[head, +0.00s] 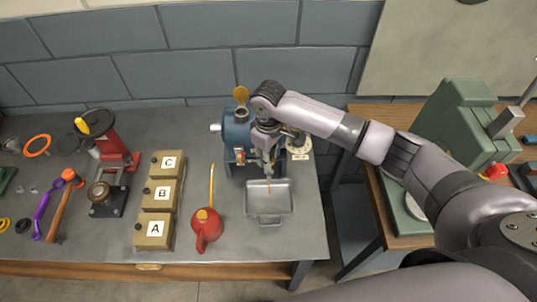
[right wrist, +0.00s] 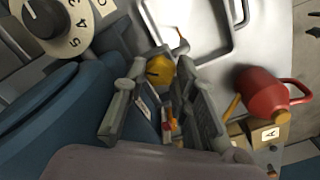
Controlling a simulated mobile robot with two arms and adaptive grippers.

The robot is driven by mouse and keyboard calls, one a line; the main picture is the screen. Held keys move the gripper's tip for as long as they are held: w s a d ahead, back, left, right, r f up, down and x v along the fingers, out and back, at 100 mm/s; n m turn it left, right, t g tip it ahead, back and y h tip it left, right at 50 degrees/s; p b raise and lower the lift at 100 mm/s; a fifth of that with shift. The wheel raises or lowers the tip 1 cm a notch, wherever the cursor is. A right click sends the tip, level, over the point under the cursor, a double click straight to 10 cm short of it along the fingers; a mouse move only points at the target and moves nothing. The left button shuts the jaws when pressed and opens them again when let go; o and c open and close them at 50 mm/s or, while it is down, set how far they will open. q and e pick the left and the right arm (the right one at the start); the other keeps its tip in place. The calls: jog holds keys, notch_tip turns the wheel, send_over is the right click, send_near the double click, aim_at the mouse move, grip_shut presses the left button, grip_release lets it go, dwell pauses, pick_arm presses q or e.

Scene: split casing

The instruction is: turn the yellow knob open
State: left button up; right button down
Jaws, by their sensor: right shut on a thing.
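The yellow knob (right wrist: 160,70) shows in the right wrist view, between the fingers of my right gripper (right wrist: 163,82). The gripper is shut on it. In the head view my right gripper (head: 267,168) points down at the front of the blue casing (head: 238,135), above the back edge of a grey metal tray (head: 282,211); the knob is hidden there by the gripper. The tray also shows at the top of the right wrist view (right wrist: 225,54). A thin orange-brown streak shows just over the tray. My left gripper is out of view.
A red oil can (head: 207,228) stands left of the tray. Boxes A (head: 154,231), B and C stand further left, with a red device and hand tools beyond. A numbered dial (right wrist: 62,25) is near the casing. A green machine (head: 455,115) stands on the right bench.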

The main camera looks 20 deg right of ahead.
dwell(0.4)
jog(key=c, duration=1.4)
grip_release()
jog(key=shift+o, duration=0.5)
jog(key=shift+r, duration=0.1)
